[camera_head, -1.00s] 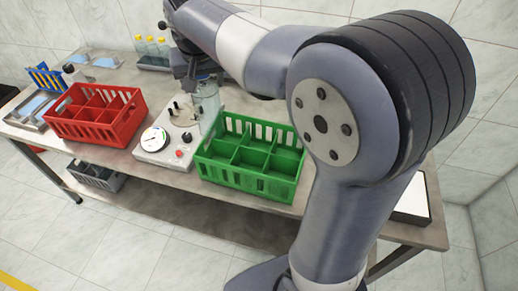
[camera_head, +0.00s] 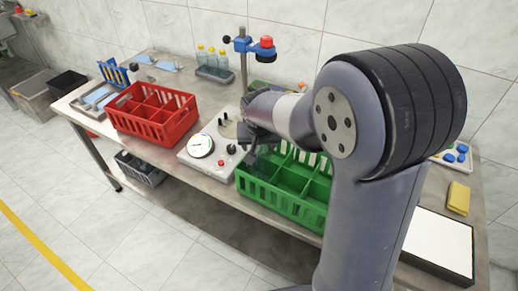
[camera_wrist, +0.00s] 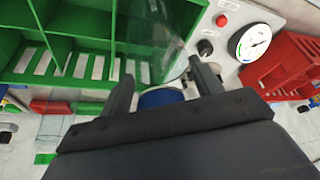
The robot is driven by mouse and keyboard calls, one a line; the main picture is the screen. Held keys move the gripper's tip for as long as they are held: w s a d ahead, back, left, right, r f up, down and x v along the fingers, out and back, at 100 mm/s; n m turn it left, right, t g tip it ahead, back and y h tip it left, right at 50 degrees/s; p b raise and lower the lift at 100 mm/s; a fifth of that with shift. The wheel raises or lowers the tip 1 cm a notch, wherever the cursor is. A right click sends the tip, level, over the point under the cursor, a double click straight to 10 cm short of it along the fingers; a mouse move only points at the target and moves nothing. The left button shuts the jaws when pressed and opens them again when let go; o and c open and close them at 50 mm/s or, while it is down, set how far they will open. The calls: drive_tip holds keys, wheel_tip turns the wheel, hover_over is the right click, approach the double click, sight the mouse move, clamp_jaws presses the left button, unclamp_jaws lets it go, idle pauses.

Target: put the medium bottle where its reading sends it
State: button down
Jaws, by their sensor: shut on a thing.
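My gripper (camera_wrist: 165,88) is shut on a clear bottle (camera_wrist: 150,40) with a blue cap (camera_wrist: 160,98), held at the cap end. In the wrist view the bottle's see-through body overlaps the green crate's edge. In the head view my gripper (camera_head: 252,135) is by the left back corner of the green crate (camera_head: 272,200), and my arm largely hides the bottle. The tester (camera_head: 190,158) with its round dial (camera_head: 200,145) stands left of this crate. The dial also shows in the wrist view (camera_wrist: 250,42); its reading is too small to tell.
A red divided crate (camera_head: 150,130) stands left of the tester. Bottles with yellow caps (camera_head: 212,58) stand in a rack behind. A post with a red-topped head (camera_head: 265,45) rises behind my gripper. A yellow block (camera_head: 459,198) and white panel (camera_head: 440,245) lie right.

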drive_tip(key=shift+f, duration=1.15)
drive_tip(key=shift+c, duration=1.9)
unclamp_jaws()
drive_tip(key=shift+r, duration=0.2)
drive_tip(key=v, duration=1.1)
drive_tip(key=shift+s+r, duration=0.15)
drive_tip(key=shift+r, duration=0.25)
